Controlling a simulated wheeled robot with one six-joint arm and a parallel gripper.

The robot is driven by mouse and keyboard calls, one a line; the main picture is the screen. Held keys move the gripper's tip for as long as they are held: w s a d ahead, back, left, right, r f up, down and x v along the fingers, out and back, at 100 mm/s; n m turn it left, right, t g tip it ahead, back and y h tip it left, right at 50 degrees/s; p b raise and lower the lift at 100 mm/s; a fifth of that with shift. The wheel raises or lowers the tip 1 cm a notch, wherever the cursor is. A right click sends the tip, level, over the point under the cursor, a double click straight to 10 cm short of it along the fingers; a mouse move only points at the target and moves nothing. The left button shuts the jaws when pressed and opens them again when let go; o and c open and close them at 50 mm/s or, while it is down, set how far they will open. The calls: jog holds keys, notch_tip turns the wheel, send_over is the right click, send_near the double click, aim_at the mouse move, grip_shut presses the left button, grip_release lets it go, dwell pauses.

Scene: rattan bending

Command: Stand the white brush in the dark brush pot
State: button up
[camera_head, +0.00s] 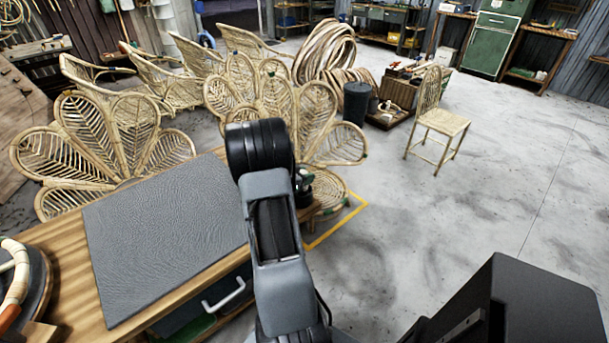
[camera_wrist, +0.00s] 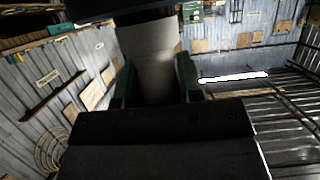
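In the wrist view my gripper (camera_wrist: 158,82) has two green fingers standing well apart above a dark gripper body. A pale slab shows between and beyond the fingers; I cannot tell what it is, and no grip on it is clear. In the head view my arm fills the middle, over the right end of the wooden workbench (camera_head: 68,240). I cannot make out the white brush in either view. I cannot identify the dark brush pot either. My arm hides part of the bench's right end.
A bare grey mat (camera_head: 165,235) covers much of the bench. A round stand with a bent rattan piece (camera_head: 14,275) is at its left edge. Rattan chairs (camera_head: 120,140) stand close behind. A dark bin (camera_head: 357,102) and a small chair (camera_head: 440,118) stand on the floor. Floor at right is clear.

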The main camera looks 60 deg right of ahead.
jog(key=o, duration=0.4)
jog(key=shift+r, duration=0.1)
